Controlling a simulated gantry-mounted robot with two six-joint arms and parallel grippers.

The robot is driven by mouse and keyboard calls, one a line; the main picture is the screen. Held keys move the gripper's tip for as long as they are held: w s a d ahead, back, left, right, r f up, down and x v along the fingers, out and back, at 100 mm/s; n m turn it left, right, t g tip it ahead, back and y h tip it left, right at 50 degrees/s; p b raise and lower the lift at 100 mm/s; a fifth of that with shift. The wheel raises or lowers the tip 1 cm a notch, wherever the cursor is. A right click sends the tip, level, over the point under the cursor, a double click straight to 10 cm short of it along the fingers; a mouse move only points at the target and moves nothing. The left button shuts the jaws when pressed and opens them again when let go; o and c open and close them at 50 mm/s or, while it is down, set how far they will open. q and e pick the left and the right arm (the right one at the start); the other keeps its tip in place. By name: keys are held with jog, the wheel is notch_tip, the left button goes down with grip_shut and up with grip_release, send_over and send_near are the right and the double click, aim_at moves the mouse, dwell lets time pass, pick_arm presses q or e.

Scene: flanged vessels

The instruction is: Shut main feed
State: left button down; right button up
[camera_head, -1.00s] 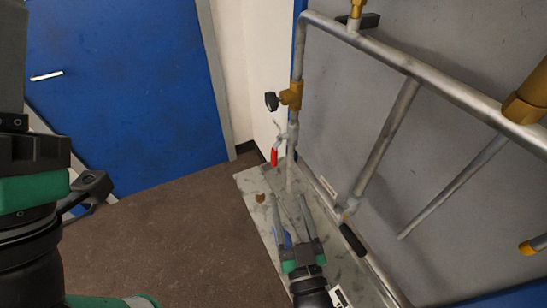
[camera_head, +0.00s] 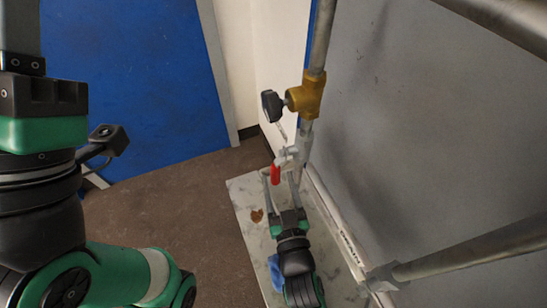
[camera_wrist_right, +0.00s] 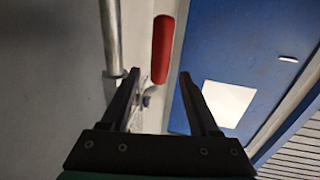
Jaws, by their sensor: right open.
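The valve on the upright pipe has a red lever handle (camera_head: 275,175), which hangs down from a grey metal valve body (camera_head: 291,155) in the head view. The red handle also shows upright in the wrist view (camera_wrist_right: 163,50). My right gripper (camera_head: 281,180) is open, its fingers reaching up on either side of the handle in the head view. In the wrist view my right gripper (camera_wrist_right: 159,74) has the handle between and just past its fingertips; I see no clear contact. My left gripper (camera_head: 40,92) shows only partly at the left edge, its fingertips out of frame.
A grey panel (camera_head: 430,130) stands right of the pipe. A pale speckled slab (camera_head: 245,195) lies below. A blue door (camera_head: 130,80) and open brown floor (camera_head: 180,200) are at left.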

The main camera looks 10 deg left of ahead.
jog(key=b+x, duration=0.2)
jog(key=x, duration=0.5)
jog(key=shift+w, duration=0.15)
grip_shut()
dwell(1.1)
